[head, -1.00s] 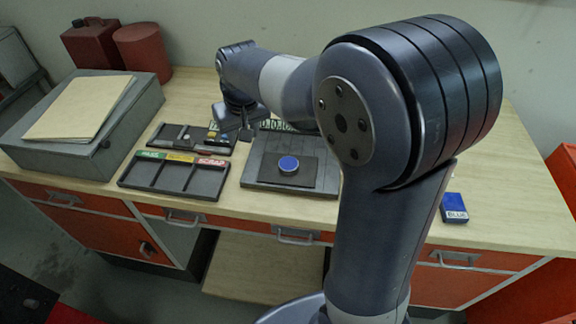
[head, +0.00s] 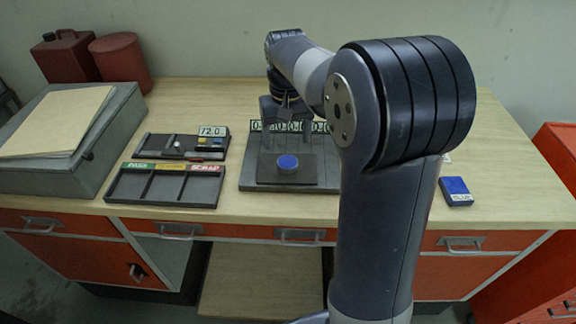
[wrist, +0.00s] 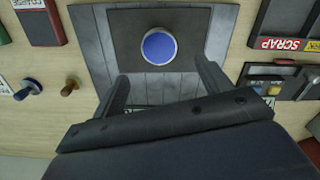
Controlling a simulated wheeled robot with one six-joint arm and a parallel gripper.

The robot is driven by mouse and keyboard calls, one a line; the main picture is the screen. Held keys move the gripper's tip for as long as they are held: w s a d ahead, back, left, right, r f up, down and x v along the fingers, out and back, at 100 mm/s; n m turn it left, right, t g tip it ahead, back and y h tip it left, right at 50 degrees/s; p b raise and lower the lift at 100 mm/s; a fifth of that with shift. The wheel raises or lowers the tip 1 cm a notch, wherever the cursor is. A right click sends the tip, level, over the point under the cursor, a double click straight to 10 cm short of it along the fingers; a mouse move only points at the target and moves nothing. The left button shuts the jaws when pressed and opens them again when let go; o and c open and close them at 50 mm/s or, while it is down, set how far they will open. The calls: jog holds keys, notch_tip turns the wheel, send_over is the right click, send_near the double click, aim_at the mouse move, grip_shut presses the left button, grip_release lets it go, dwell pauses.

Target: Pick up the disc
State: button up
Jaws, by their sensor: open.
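The disc (head: 287,163) has a blue top and a pale metal rim. It lies on a dark square pad on the grey plate (head: 245,178) of a bench fixture. It also shows in the wrist view (wrist: 159,47), beyond the fingertips and between their lines. My gripper (head: 288,124) is over the back part of the fixture, behind and above the disc. In the wrist view its two fingers (wrist: 161,84) are apart with nothing between them. The fingers do not touch the disc.
A number display (head: 258,126) stands at the fixture's back. Left of it are a three-part sorting tray (head: 165,186) with green, yellow and red labels, and a gauge tray (head: 160,146). A grey box (head: 108,140) stands further left. A blue box (head: 455,191) lies at right.

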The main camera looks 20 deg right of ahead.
aim_at(287, 162)
jog(key=f, duration=0.6)
jog(key=shift+s+f+p, duration=0.25)
jog(key=shift+s+p, duration=0.15)
jog(key=c, duration=1.3)
